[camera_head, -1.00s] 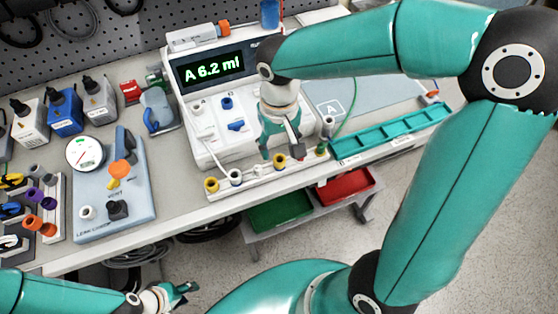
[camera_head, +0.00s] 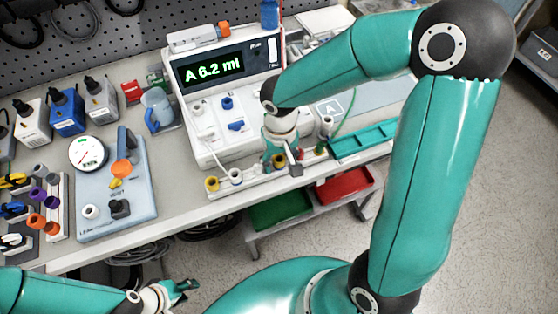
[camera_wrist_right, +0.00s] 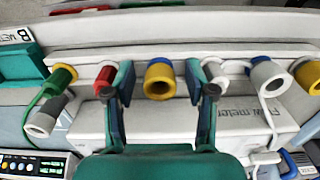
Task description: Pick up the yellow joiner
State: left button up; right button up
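A yellow joiner (camera_wrist_right: 160,79) with an open round end sits on the white rail (camera_wrist_right: 245,50) in the right wrist view. My right gripper (camera_wrist_right: 162,92) is open, with one teal finger on each side of this joiner and visible gaps to it. In the head view, the right gripper (camera_head: 287,160) is low over the rail, and the joiner (camera_head: 279,160) shows partly beside a finger. A second yellow joiner (camera_head: 212,184) stands at the rail's left end. My left gripper (camera_head: 178,288) is at the bottom left, away from the rail; its opening is unclear.
A green joiner (camera_wrist_right: 62,80) is further left. The pump (camera_head: 225,95) stands behind the rail. A teal tray (camera_head: 362,140) lies to its right, and bins hang below the bench edge.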

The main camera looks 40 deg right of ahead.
jog(key=c, duration=0.7)
jog(key=shift+r, duration=0.1)
